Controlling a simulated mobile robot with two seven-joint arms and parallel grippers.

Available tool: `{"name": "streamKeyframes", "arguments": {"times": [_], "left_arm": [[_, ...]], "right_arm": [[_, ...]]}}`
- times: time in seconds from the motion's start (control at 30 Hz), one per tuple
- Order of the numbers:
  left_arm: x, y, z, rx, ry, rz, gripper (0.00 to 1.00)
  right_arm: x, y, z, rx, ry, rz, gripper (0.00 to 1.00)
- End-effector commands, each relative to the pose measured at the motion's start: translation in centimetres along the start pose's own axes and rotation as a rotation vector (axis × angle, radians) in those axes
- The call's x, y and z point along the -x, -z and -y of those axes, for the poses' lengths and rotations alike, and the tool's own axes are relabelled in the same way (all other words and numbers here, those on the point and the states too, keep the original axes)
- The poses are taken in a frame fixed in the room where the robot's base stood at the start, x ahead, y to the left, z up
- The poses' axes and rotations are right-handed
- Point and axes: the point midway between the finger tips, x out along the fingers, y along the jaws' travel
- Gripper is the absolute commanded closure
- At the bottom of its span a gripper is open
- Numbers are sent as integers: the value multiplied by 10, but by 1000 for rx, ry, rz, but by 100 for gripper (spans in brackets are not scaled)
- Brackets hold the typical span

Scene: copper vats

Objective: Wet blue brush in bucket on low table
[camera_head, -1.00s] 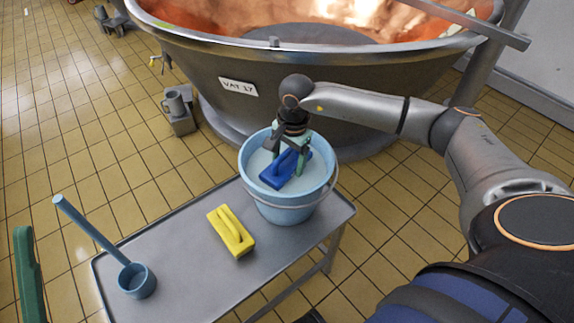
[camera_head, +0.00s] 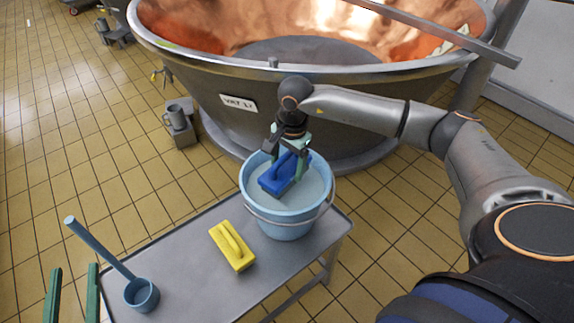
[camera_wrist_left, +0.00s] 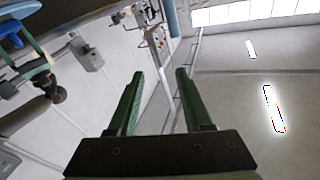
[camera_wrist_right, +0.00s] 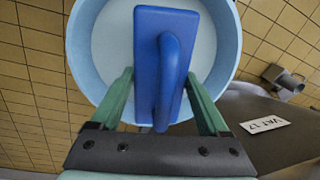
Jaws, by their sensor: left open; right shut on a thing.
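The blue brush (camera_head: 284,175) is held by its handle in my right gripper (camera_head: 288,152), over the mouth of the light blue bucket (camera_head: 285,222). The bucket stands on the low grey table (camera_head: 190,262) and holds pale liquid. In the right wrist view the brush (camera_wrist_right: 150,70) lies between the fingers (camera_wrist_right: 160,100), in front of the bucket's opening. I cannot tell whether its bristles touch the liquid. My left gripper (camera_head: 72,295) is open and empty at the lower left of the head view. Its fingers (camera_wrist_left: 158,90) also show empty in the left wrist view.
A yellow brush (camera_head: 232,246) lies on the table left of the bucket. A blue long-handled ladle (camera_head: 141,294) sits at the table's left end. The large copper vat (camera_head: 215,85) stands close behind the bucket. A grey jug (camera_head: 175,115) rests on a stand beside the vat.

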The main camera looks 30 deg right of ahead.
Motion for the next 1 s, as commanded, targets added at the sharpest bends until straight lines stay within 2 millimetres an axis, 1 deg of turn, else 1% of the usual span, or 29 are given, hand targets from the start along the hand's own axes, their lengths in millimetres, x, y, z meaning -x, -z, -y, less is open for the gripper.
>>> {"name": "streamKeyframes", "arguments": {"times": [0.03, 0.17, 0.3, 0.47, 0.67, 0.8, 0.87, 1.0], "left_arm": [[1, -8, -1, 13, 0, 39, 50], [5, -33, -4, 43, -2, 142, 50], [13, -60, -9, 76, -6, 255, 50], [24, -89, -16, 111, -12, 378, 50], [44, -123, -27, 157, -23, 531, 50], [60, -144, -36, 188, -33, 637, 50], [68, -152, -40, 201, -37, 681, 50], [84, -165, -48, 230, -49, 775, 50]], "right_arm": [[5, 0, 1, 0, 2, 0, 73], [12, 0, 2, 0, 2, 0, 73], [19, 0, 2, -1, 2, 0, 73], [26, 0, 3, 0, 2, 0, 73], [36, 0, 4, 0, 1, 1, 73], [42, 0, 4, 0, 1, 1, 73], [45, 0, 5, 0, 1, 1, 73], [58, 0, 6, 0, 2, 1, 73]]}}
